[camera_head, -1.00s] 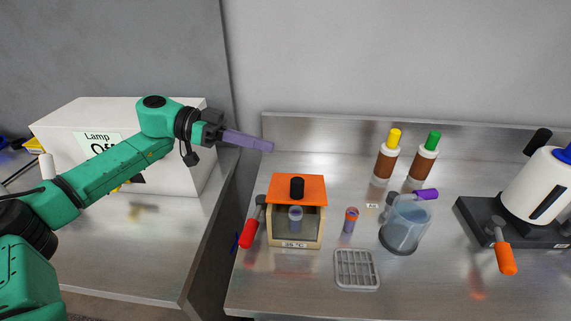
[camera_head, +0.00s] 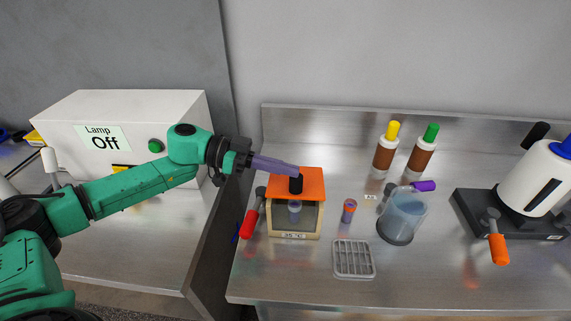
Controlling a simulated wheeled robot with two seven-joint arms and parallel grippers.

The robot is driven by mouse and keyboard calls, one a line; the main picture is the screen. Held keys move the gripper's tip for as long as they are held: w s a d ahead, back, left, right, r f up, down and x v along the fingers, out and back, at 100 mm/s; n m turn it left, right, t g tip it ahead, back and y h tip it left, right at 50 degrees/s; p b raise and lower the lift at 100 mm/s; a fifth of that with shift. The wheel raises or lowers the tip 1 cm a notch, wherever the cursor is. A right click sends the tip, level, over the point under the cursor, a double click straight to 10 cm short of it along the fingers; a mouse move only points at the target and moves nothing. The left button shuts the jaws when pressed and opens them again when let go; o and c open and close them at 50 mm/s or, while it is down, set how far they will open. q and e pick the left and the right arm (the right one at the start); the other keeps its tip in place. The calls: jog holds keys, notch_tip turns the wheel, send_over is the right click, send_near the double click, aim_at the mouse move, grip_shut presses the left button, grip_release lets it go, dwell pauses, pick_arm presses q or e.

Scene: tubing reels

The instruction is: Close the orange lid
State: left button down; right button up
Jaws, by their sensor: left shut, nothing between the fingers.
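The orange lid (camera_head: 311,190) lies flat across the upper part of a small beige box (camera_head: 294,234) with a front label that reads about 35 °C. A black knob (camera_head: 296,184) stands up from the lid. Below the lid's front edge a grey-capped tube (camera_head: 294,211) shows inside the box. My left gripper (camera_head: 297,170) is shut and empty, its purple fingers reaching from the left to the top of the knob. I cannot tell whether the fingertips touch the knob. My right gripper is not in view.
A red-handled lever (camera_head: 249,223) stands left of the box. A small orange-capped tube (camera_head: 349,209), a grey rack (camera_head: 353,258) and a clear beaker (camera_head: 403,215) are to its right. Two brown bottles (camera_head: 386,154) (camera_head: 421,157) stand behind. A white lamp box (camera_head: 80,155) is at left.

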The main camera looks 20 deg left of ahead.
pick_arm(q)
jog(key=shift+s+d+f+m+b, duration=0.1)
jog(key=shift+s+f+m+b, duration=0.2)
jog(key=shift+f, duration=0.25)
jog(key=shift+s+f+m+b, duration=0.2)
jog(key=shift+f+b, duration=0.15)
jog(key=shift+f, duration=0.2)
jog(key=shift+s+t, duration=0.25)
jog(key=shift+t, duration=0.15)
jog(key=shift+r+m, duration=0.1)
jog(key=shift+m, duration=0.2)
jog(key=shift+d, duration=0.1)
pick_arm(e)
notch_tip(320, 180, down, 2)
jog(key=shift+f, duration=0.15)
